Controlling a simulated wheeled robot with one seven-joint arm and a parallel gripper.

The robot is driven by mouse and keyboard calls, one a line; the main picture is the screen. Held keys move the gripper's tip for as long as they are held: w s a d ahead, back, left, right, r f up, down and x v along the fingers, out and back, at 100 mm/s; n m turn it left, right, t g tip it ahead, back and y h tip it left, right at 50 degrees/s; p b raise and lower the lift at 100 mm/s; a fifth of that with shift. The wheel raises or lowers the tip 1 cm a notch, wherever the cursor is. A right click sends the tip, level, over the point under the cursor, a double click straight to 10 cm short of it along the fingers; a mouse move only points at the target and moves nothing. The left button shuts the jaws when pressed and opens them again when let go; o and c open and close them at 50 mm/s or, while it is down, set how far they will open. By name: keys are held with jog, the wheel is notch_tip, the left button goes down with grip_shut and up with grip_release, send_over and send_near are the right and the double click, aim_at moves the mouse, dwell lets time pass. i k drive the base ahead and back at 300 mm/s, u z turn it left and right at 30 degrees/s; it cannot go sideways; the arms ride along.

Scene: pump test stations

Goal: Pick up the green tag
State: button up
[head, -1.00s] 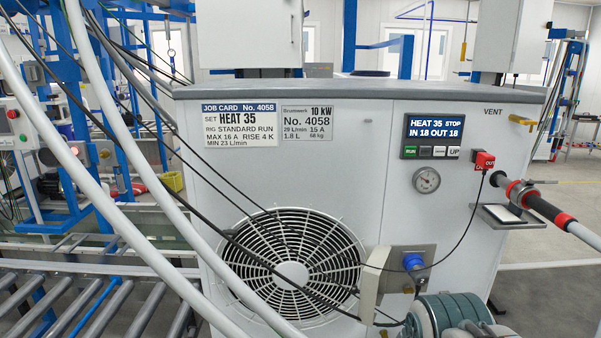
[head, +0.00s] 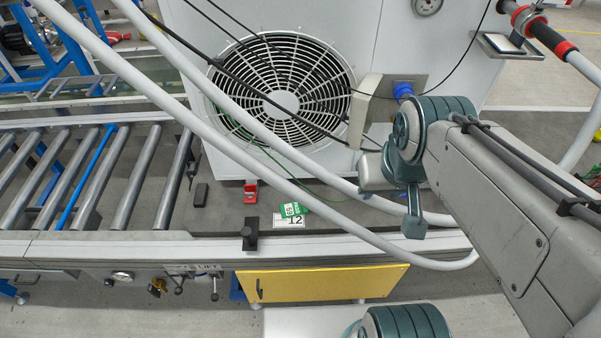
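The green tag (head: 293,209) lies on the grey deck in front of the fan grille, partly over a white label marked 12 (head: 290,221). It has a small white patch with print too small to read surely. A thin green line runs from near it up towards the grille. My arm comes in from the right, and its wrist end (head: 376,170) is above and to the right of the tag, apart from it. I cannot make out the gripper's fingertips, or whether they are open or shut.
Two pale hoses (head: 330,213) cross in front of the machine, close to the tag. A red block (head: 251,192), a black block (head: 201,195) and a black post (head: 250,234) stand nearby. Rollers (head: 110,180) lie to the left. A yellow panel (head: 325,283) is below the deck edge.

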aim_at(292, 209)
jog(key=z, duration=2.8)
jog(key=k, duration=1.2)
jog(key=u, duration=2.15)
jog(key=i, duration=0.5)
jog(key=u, duration=0.05)
